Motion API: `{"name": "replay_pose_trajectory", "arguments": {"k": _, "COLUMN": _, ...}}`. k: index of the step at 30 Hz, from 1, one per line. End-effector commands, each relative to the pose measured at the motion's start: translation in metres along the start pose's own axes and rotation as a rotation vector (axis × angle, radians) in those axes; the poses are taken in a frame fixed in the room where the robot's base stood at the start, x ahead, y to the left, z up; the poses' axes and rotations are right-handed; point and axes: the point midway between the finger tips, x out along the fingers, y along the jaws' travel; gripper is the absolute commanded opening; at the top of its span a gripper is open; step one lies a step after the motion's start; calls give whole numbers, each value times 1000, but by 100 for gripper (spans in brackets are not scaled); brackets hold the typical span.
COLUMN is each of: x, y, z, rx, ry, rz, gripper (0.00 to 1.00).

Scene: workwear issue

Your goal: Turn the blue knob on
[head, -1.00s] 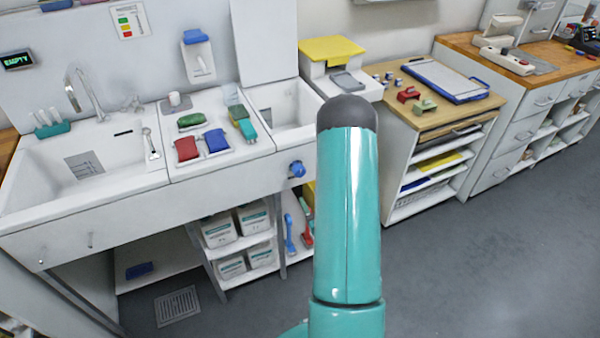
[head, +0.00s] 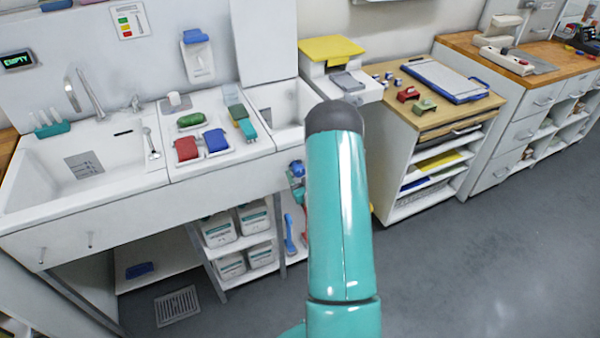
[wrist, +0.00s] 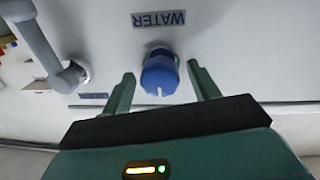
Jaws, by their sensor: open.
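The blue knob (head: 297,168) sits on the white front panel under the right end of the sink unit, partly beside my arm in the head view. In the wrist view the blue knob (wrist: 160,74) has a white mark on its lower part and lies just beyond the fingertips, roughly midway between them. A WATER label (wrist: 159,18), upside down, is above it. My gripper (wrist: 162,88) is open, with one teal finger on each side of the knob; contact cannot be told. In the head view my arm hides most of the gripper.
A grey curved handle or pipe (wrist: 50,50) stands out left of the knob in the wrist view. The sink basin (head: 85,165) and a tray with coloured sponges lie left in the head view. A display (head: 17,61) reads EMPTY. Grey floor at right is clear.

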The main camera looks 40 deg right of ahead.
Motion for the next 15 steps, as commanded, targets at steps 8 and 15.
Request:
{"name": "replay_pose_trajectory", "arguments": {"k": 8, "x": 4, "y": 0, "z": 0, "rx": 0, "ry": 0, "rz": 0, "gripper": 60}}
{"name": "replay_pose_trajectory", "arguments": {"k": 15, "x": 4, "y": 0, "z": 0, "rx": 0, "ry": 0, "rz": 0, "gripper": 23}}
